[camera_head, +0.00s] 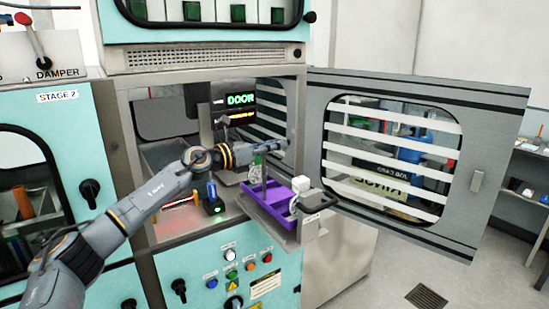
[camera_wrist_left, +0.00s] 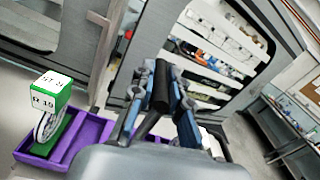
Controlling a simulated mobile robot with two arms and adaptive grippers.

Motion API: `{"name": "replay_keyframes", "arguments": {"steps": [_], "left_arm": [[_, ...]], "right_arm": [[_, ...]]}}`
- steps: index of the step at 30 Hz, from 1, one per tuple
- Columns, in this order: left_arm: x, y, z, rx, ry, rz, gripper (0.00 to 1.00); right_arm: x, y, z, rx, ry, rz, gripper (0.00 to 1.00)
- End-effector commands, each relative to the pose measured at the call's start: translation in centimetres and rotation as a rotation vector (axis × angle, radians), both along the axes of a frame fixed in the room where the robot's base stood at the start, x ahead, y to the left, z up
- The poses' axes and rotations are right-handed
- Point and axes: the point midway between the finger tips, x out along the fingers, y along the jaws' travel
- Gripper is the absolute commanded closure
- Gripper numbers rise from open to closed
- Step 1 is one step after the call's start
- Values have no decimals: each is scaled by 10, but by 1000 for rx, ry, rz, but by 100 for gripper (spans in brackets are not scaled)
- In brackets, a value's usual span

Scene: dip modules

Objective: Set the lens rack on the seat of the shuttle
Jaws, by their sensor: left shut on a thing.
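The lens rack is a purple tray (camera_head: 272,199) with raised walls. It is over the metal shuttle (camera_head: 300,233), which sticks out of the open chamber; I cannot tell whether the rack touches the seat. A green piece and a white block (camera_head: 301,184) stand in it. In the left wrist view the purple rack (camera_wrist_left: 92,128) passes under my gripper, with a green-and-white marked block (camera_wrist_left: 50,94) and a round lens at its left. My left gripper (camera_head: 277,148) is above the rack, its fingers (camera_wrist_left: 162,90) shut on a dark upright part, apparently the rack's handle. My right gripper is out of view.
The chamber door (camera_head: 490,120) with a striped window stands open at the right. Inside the chamber is a lit DOOR sign (camera_head: 240,99). A small black device with a blue top (camera_head: 212,198) sits on the chamber floor. Buttons (camera_head: 231,256) are on the panel below.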

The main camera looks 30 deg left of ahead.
Motion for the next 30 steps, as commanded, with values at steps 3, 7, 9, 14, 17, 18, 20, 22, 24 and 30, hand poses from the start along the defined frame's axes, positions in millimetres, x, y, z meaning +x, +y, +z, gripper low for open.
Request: {"name": "replay_keyframes", "arguments": {"steps": [3,7,9,14,17,18,20,22,24,30], "left_arm": [[0,0,-20,-4,3,1,100],[0,0,-31,-3,0,1,100],[0,0,-33,-2,-2,2,100],[0,0,-32,-1,-3,2,100],[0,0,-34,-1,-3,2,100],[0,0,-35,-1,-2,1,100],[0,0,-38,0,2,1,80],[0,0,-37,0,2,1,66],[0,0,-37,0,2,1,61],[0,0,-37,0,2,1,61]], "right_arm": [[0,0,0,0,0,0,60],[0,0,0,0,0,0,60],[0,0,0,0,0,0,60],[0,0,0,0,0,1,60],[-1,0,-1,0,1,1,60],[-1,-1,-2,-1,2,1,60],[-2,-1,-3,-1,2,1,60],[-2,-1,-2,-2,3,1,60],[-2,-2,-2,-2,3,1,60],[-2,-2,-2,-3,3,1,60]]}}
